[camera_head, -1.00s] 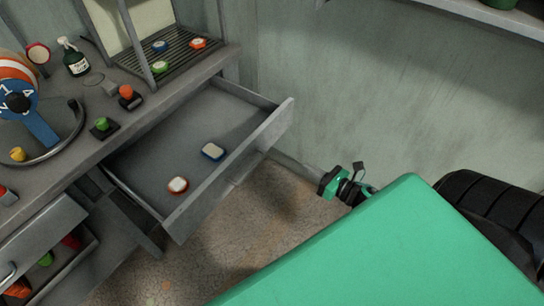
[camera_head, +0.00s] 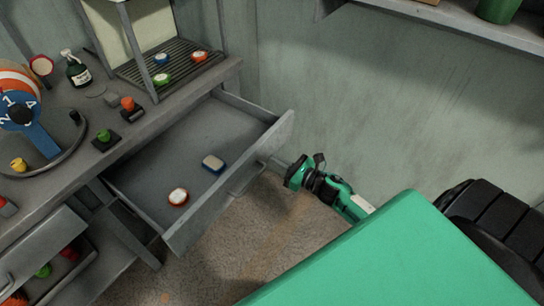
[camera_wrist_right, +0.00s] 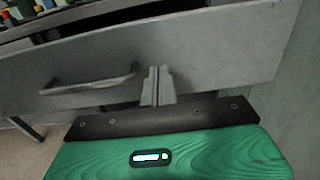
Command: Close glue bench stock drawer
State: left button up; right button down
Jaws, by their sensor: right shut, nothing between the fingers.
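The grey stock drawer (camera_head: 205,212) stands pulled out from under the bench. I cannot tell whether the tips touch the front. My left gripper is not in view.
The bench top (camera_head: 150,125) holds a dark bottle (camera_head: 75,68), a numbered blue wheel (camera_head: 22,115) and small coloured pieces. Another drawer (camera_head: 45,245) is at lower left. A wall shelf (camera_head: 440,22) is at upper right. Floor (camera_head: 235,250) before the drawer is clear.

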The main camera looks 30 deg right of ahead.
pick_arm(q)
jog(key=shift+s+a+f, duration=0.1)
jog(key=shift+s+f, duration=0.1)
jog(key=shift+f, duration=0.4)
pick_arm(e)
jog(key=shift+x, duration=1.25)
